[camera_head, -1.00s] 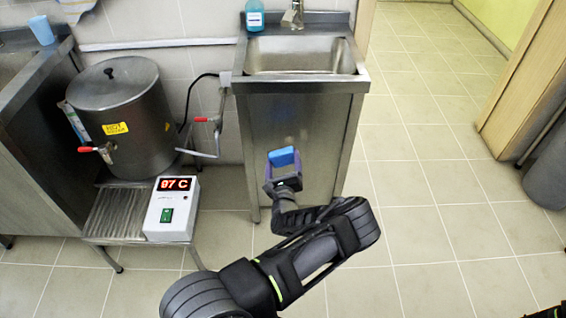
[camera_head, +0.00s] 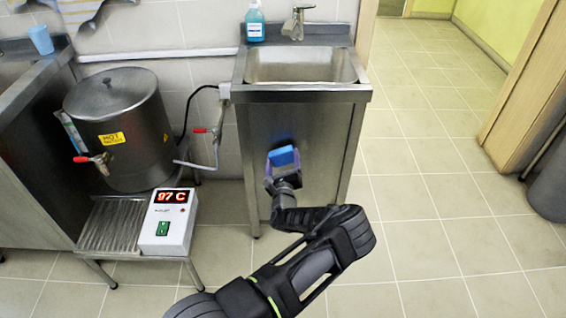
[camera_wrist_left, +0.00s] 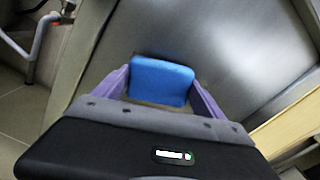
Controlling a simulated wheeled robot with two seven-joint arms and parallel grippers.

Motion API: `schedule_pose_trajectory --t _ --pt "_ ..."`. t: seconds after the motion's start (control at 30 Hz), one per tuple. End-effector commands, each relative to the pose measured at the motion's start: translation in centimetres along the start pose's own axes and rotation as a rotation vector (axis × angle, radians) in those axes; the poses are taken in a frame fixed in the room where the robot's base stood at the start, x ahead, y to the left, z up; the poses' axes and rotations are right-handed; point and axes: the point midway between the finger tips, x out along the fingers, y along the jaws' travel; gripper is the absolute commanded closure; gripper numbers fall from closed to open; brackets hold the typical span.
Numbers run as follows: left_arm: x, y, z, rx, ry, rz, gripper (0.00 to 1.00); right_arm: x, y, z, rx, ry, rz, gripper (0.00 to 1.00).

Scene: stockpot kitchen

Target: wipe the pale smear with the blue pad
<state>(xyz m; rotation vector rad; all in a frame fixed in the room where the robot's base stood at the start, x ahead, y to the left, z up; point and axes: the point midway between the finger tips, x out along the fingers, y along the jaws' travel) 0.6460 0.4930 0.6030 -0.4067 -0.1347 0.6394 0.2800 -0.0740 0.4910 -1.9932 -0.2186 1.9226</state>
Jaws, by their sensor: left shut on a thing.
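The blue pad (camera_head: 284,156) is held in my left gripper (camera_head: 283,166), in front of the steel front panel (camera_head: 325,150) of the sink cabinet. In the left wrist view the pad (camera_wrist_left: 161,80) sits upright between the two purple fingers, with the gripper (camera_wrist_left: 162,92) shut on it. The pad is close to the panel; I cannot tell whether it touches. I cannot clearly make out the pale smear; the pad and gripper cover part of the panel. My right gripper is not in view.
A steel pot with a yellow hot label (camera_head: 111,138) stands left on a stand, beside a control box (camera_head: 166,222) reading 97 C. A pipe with a red-handled valve (camera_head: 199,131) runs left of the cabinet. The tiled floor (camera_head: 430,220) to the right is clear.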

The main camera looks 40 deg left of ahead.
Motion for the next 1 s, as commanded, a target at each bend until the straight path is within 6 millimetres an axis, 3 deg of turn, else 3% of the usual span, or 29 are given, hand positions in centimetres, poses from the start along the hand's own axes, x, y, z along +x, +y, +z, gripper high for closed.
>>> schedule_pose_trajectory --t 1.0 --pt "1.2 0.0 -0.1 -0.001 0.000 -0.001 0.51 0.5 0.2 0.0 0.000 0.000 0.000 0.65"
